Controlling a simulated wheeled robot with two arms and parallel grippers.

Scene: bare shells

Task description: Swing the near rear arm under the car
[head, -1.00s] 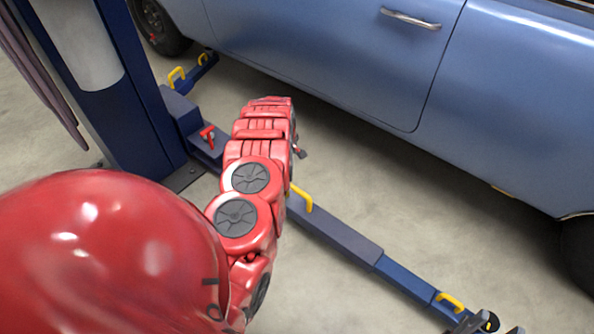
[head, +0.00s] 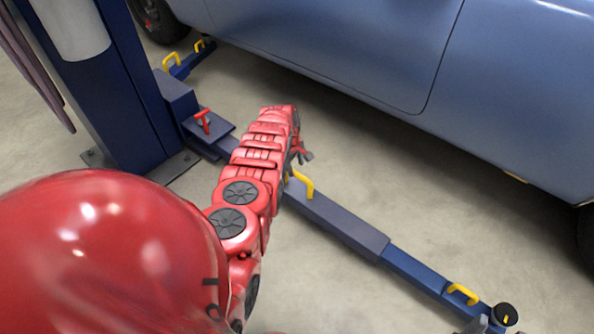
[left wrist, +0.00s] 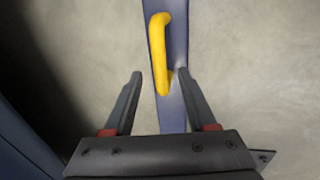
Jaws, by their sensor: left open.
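The lift arm (head: 335,223) runs from the blue post toward the lower right, low over the floor, on the near side of the blue car (head: 330,50). It has a yellow handle (head: 303,185) near its middle and another (head: 463,293) near its outer end, beside a round black pad (head: 505,314). My left gripper (head: 304,155) hangs over the arm close to the middle handle, partly hidden by my red forearm. In the left wrist view the open fingers (left wrist: 160,72) point toward the yellow handle (left wrist: 158,45), its lower end between the tips. Contact cannot be told. My right gripper is not seen.
The blue post (head: 110,95) stands at the left. A red-handled part (head: 203,120) sits at the arm's root. Another lift arm (head: 190,62) with yellow handles reaches toward the car's wheel at the back. Bare floor (head: 440,190) lies between lift arm and car.

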